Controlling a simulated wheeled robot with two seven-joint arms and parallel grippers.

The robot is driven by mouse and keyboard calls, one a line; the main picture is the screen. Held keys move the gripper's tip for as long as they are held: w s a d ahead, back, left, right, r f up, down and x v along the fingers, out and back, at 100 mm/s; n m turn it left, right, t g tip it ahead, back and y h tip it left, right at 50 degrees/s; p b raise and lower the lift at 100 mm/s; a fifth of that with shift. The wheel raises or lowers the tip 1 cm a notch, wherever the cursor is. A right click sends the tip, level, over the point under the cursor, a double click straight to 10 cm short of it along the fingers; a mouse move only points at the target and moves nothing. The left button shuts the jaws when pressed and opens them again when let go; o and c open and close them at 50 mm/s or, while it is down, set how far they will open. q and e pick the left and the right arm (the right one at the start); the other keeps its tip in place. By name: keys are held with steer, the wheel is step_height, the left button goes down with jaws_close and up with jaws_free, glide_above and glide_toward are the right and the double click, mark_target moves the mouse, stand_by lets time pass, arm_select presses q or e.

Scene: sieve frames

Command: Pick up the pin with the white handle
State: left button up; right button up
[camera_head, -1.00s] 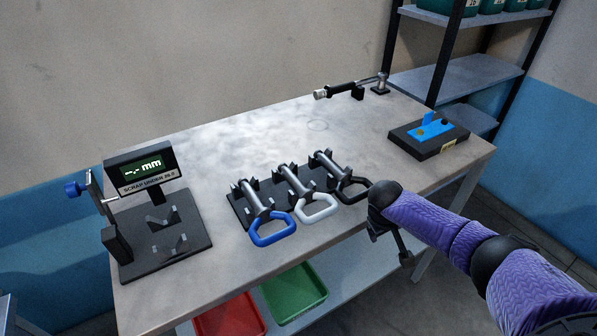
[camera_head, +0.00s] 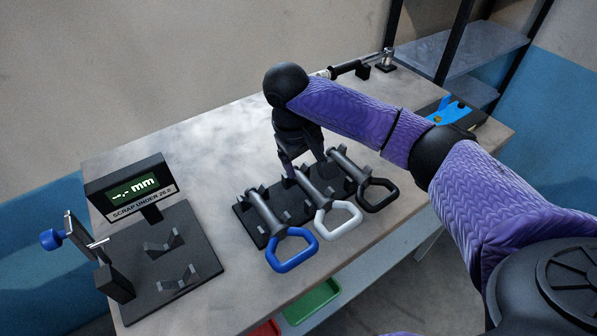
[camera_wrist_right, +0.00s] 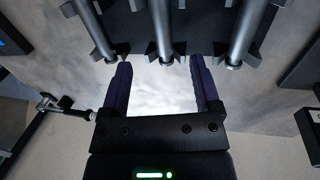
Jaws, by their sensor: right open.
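The pin with the white handle (camera_head: 340,231) lies in the middle of three on a black rack (camera_head: 241,218), its looped handle toward the table's front edge. My right gripper (camera_head: 303,172) is open and empty above the rack's far side, near this pin's far end. In the right wrist view the middle pin's shaft (camera_wrist_right: 161,28) ends between the lines of the two open fingers (camera_wrist_right: 161,66); I see no contact. Its handle is out of that view. My left gripper is not in view.
A blue-handled pin (camera_head: 291,261) and a black-handled pin (camera_head: 378,203) flank it closely. A gauge with a display (camera_head: 133,188) stands left. A blue-topped device (camera_head: 455,112) is partly behind my right arm. Red and green trays (camera_head: 313,302) sit below.

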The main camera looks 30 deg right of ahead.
mark_target(309, 185)
steer(key=f+b, duration=0.1)
steer(key=f, duration=0.2)
steer(key=d+f+b, duration=0.1)
steer(key=f, duration=0.2)
steer(key=f+b, duration=0.2)
steer(key=f, duration=0.1)
steer(key=shift+w+d, duration=0.25)
steer(key=shift+d+f, duration=0.1)
steer(key=shift+f, duration=0.3)
steer(key=shift+r, duration=0.1)
steer(key=shift+c, duration=0.2)
jaws_close()
